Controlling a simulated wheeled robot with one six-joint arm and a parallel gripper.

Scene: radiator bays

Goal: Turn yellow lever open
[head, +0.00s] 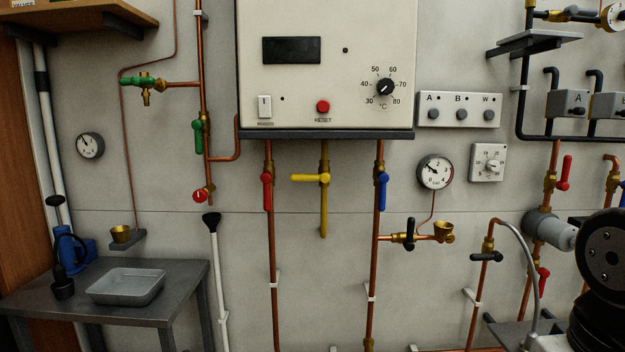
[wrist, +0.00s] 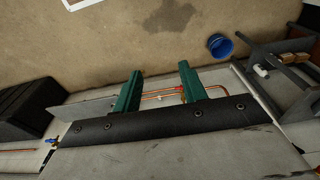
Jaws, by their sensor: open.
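The yellow lever (head: 310,178) sits on a yellow pipe under the boiler in the head view. Its handle lies level and points left, across the upright pipe. A red lever (head: 267,191) to its left and a blue lever (head: 382,191) to its right both hang down along copper pipes. My gripper (wrist: 160,86) shows in the wrist view with two green fingers spread apart and nothing between them. It faces the floor, and the yellow lever is not in that view. The gripper does not show in the head view.
The boiler (head: 326,60) overhangs the levers. A black-handled valve (head: 410,234) and a gauge (head: 435,171) stand to the right. A bench (head: 180,285) with a grey tray (head: 126,286) is at left. A blue bucket (wrist: 220,46) stands on the floor.

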